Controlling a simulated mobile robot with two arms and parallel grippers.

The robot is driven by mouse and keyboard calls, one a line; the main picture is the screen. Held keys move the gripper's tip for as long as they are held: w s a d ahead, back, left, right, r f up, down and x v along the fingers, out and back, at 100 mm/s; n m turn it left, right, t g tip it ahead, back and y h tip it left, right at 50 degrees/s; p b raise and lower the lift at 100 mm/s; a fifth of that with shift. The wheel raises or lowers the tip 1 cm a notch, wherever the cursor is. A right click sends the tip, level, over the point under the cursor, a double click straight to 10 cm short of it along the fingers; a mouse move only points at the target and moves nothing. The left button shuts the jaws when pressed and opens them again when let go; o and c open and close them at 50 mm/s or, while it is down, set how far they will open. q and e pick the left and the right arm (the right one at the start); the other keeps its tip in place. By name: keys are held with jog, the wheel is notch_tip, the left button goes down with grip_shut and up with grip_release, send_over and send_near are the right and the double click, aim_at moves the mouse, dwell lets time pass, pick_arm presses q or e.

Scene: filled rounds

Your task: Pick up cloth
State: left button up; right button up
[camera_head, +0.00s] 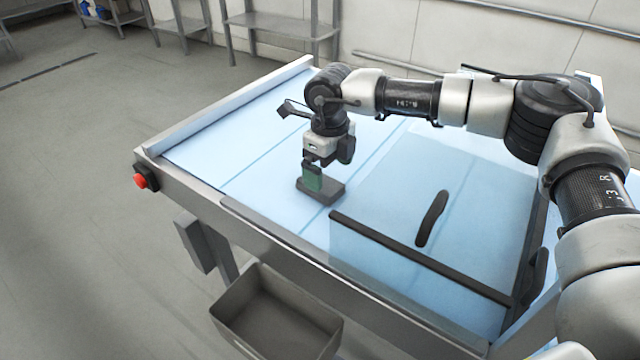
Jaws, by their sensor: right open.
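My right gripper (317,162) points down over the light blue table top, left of the picture's middle. It is open. Right at its fingertips is a small green piece (312,178), which may be the cloth, standing at a flat dark grey block (332,191) on the table. I cannot tell whether the fingers touch the green piece. No other cloth can be made out. My left gripper is not in view.
A clear panel with a black edge (420,258) and black handle (432,218) covers the table's right part. The table (250,228) has a raised metal rim and a red button (140,181). An open grey bin (275,318) stands below the front edge. The table's left part is clear.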

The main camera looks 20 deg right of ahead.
aim_at(330, 186)
jog(key=shift+w+d+f+p, duration=0.1)
jog(key=shift+f+p, duration=0.2)
jog(key=shift+f, duration=1.1)
jog(key=shift+d+f+p, duration=0.1)
jog(key=shift+f+p, duration=0.2)
jog(key=shift+f, duration=1.05)
jog(key=c, duration=1)
